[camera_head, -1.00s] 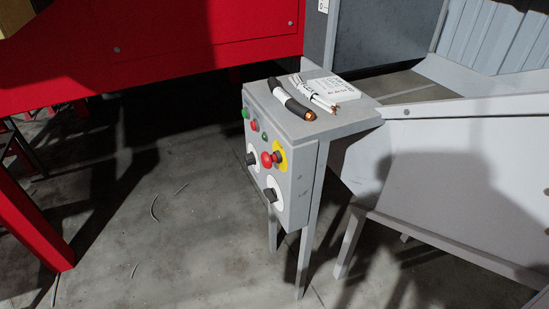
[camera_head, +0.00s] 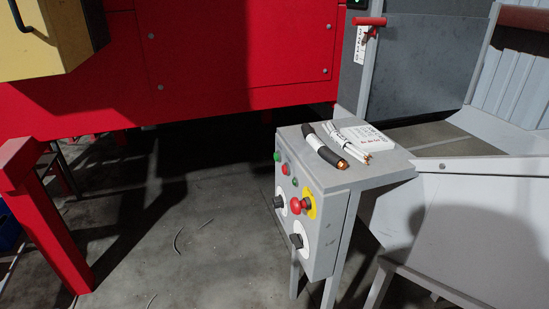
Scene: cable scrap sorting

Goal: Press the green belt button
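A grey control box (camera_head: 325,232) on legs stands right of centre in the head view, its button panel facing left and front. A green button (camera_head: 277,156) sits at the panel's upper left corner. A small red button (camera_head: 285,169) is beside it, with a small dark green one (camera_head: 294,182) close by. A red mushroom button (camera_head: 296,205) on a yellow plate and black knobs on white discs, one of them the lower knob (camera_head: 296,240), lie below. My gripper is not in view.
Black and white cable pieces (camera_head: 325,147) and a white card (camera_head: 366,136) lie on the box top. A red machine (camera_head: 230,55) with a red leg (camera_head: 50,225) stands behind and left. A grey chute (camera_head: 470,220) is on the right. Bare floor (camera_head: 190,245) lies left of the box.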

